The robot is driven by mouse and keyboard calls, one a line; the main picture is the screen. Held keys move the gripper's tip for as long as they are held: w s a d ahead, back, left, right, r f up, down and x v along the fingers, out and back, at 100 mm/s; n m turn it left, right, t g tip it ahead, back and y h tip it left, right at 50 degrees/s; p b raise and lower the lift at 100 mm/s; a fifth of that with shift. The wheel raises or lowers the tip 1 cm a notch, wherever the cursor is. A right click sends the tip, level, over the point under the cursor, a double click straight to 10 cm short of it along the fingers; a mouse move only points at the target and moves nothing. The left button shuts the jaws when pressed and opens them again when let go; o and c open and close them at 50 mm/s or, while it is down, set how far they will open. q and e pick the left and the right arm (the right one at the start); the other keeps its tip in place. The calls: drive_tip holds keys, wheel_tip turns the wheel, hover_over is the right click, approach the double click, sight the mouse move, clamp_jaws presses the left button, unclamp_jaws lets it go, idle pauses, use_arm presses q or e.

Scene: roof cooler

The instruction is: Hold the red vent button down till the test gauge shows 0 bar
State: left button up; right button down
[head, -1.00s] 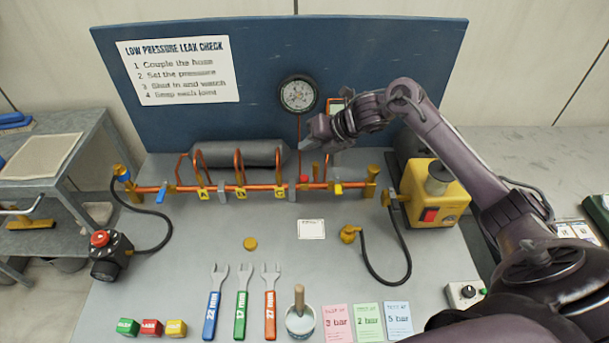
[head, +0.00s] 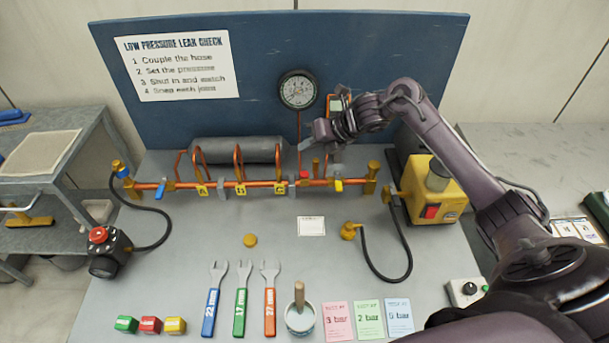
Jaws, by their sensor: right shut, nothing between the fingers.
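The red vent button (head: 304,174) is a small red cap on a grey fitting on the copper pipe, right of centre. My right gripper (head: 304,147) is shut and empty, with its fingertips a little above and behind the button in the picture. I see a gap between them in the picture and no contact. The test gauge (head: 298,90) is a round white dial with a dark rim on the blue board. Its needle is too small to read. My left gripper is not in view.
The copper pipe (head: 265,184) runs across the bench with yellow tags and blue and yellow valve handles. A grey cylinder (head: 235,150) lies behind it. A yellow pump (head: 436,190) stands right. Spanners, a pot, cards and coloured blocks lie in front. The middle bench is mostly clear.

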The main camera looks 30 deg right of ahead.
drive_tip(key=b, duration=0.3)
hover_over(308, 179)
wheel_tip(308, 179, down, 6)
drive_tip(key=shift+d+r, duration=0.1)
drive_tip(key=shift+r, duration=0.05)
drive_tip(key=shift+f+b, duration=0.65)
drive_tip(key=shift+b, duration=0.05)
idle(1.1)
drive_tip(key=shift+f+b, duration=0.35)
drive_tip(key=shift+b, duration=0.15)
drive_tip(key=shift+f+b, duration=0.55)
drive_tip(key=shift+f, duration=0.1)
idle(4.3)
